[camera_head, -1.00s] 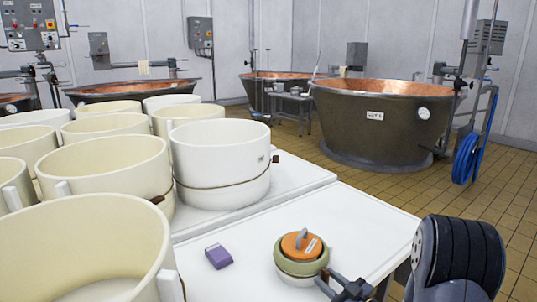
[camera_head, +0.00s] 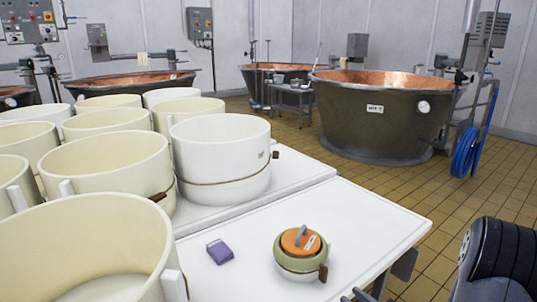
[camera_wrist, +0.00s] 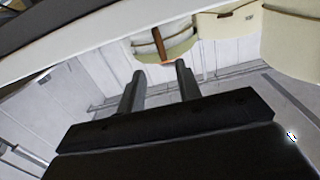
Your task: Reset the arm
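My gripper (camera_wrist: 160,70) shows in the wrist view with its two dark fingers apart and nothing between them. In the head view only a bit of my gripper (camera_head: 360,295) shows at the bottom edge, to the right of and apart from the round pot. The pot (camera_head: 299,264) is pale with a green upper part, an orange lid with a grey handle, and a brown side handle. It stands upright on the white table (camera_head: 375,215). In the wrist view, a rounded thing with a brown strip beyond the fingertips looks like this pot (camera_wrist: 178,46).
A purple block (camera_head: 220,252) lies left of the pot. Several cream moulds (camera_head: 222,150) crowd the left side. Copper vats (camera_head: 375,120) stand behind, with a blue hose (camera_head: 466,153) at right.

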